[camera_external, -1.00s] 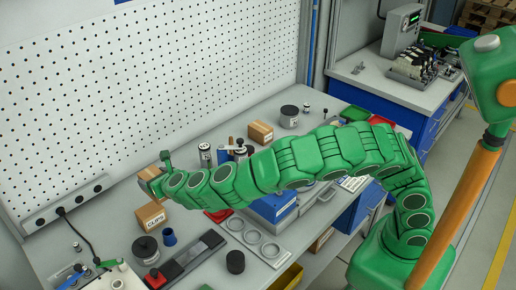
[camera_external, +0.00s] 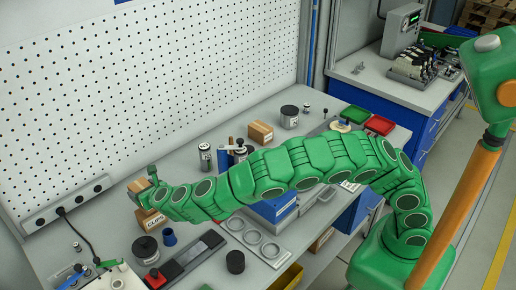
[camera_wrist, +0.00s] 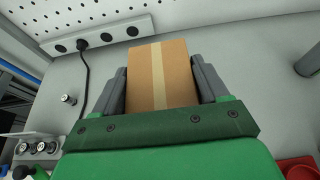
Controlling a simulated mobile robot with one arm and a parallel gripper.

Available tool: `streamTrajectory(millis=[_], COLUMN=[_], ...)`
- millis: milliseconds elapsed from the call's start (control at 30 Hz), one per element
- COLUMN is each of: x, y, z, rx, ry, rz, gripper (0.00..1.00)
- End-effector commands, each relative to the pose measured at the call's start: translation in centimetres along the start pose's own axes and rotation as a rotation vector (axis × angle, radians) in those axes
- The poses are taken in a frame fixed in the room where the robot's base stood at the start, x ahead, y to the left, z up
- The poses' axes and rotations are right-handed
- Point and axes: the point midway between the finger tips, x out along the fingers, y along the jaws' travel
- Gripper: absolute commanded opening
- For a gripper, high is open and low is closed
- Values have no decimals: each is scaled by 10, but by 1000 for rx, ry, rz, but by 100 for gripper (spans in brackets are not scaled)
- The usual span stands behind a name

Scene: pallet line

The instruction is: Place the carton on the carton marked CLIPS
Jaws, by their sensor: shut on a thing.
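My gripper (camera_external: 143,190) is shut on a plain brown carton (camera_wrist: 160,75), which has a pale tape strip and sits between both jaws in the wrist view. In the external view the held carton (camera_external: 137,187) is partly hidden by my gripper. The carton marked CLIPS (camera_external: 151,221) stands on the bench directly below it in the picture. The two look very close, and I cannot tell whether they touch. The CLIPS carton is not visible in the wrist view, where the held carton fills the middle.
Another brown carton (camera_external: 260,133) stands farther back on the bench. A dark-lidded jar (camera_external: 145,248) and a blue cup (camera_external: 169,237) stand near the CLIPS carton. A power strip (camera_external: 68,205) runs along the pegboard (camera_external: 140,90). A grey ring plate (camera_external: 255,240) lies to the right.

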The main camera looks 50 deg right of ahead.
Motion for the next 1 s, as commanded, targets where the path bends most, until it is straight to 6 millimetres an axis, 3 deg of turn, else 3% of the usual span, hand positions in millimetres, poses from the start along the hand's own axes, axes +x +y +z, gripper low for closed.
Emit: streamTrajectory(millis=[200, 633, 667, 800, 1000], x=[10, 12, 12, 12, 12], y=[0, 0, 0, 0, 0], z=[-24, -29, -29, -29, -30], rx=[0, 1, 1, 1, 1], ry=[0, -1, 0, 0, 0], rz=[0, 0, 0, 0, 0], gripper=[21, 21, 76, 98, 99])
